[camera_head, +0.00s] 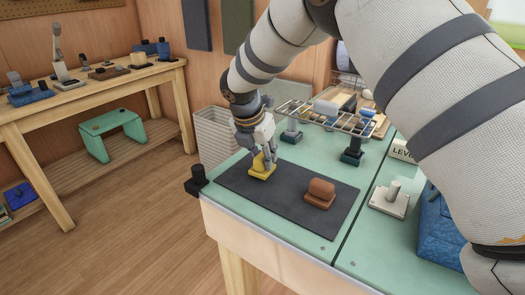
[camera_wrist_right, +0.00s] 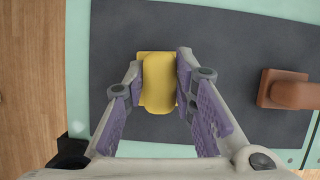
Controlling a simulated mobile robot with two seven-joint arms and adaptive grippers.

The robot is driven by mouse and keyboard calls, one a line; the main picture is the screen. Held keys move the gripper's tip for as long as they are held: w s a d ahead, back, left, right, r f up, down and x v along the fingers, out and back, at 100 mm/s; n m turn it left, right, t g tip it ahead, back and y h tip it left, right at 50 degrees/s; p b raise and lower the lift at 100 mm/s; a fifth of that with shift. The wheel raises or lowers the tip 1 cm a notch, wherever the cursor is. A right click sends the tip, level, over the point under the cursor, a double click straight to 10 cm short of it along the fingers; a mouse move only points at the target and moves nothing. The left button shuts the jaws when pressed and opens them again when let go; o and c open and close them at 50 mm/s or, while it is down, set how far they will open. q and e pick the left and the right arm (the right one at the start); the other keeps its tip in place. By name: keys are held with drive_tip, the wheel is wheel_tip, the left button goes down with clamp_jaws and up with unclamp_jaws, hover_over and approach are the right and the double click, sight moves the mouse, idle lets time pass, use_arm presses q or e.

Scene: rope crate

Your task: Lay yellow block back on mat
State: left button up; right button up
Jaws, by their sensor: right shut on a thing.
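The yellow block (camera_head: 262,168) has a wider base and a rounded upper part. It is at the left end of the dark grey mat (camera_head: 285,195), and its base looks to be on or very near the mat's surface. My right gripper (camera_head: 263,157) points down from above and is shut on the block. In the right wrist view the yellow block (camera_wrist_right: 158,85) sits between the two purple-padded fingers, over the mat (camera_wrist_right: 225,50). I cannot tell if a thin gap is left beneath it. My left gripper is not in view.
A brown block (camera_head: 320,193) sits on the mat to the right. A wire rack (camera_head: 325,115) and a dark-based post (camera_head: 352,152) stand behind. A white crate (camera_head: 213,135) is beyond the bench's left edge. A blue box (camera_head: 438,228) is at right.

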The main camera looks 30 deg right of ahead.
drive_tip(key=shift+f, duration=0.5)
idle(0.4)
drive_tip(key=o, duration=1.1)
drive_tip(key=v, duration=1.2)
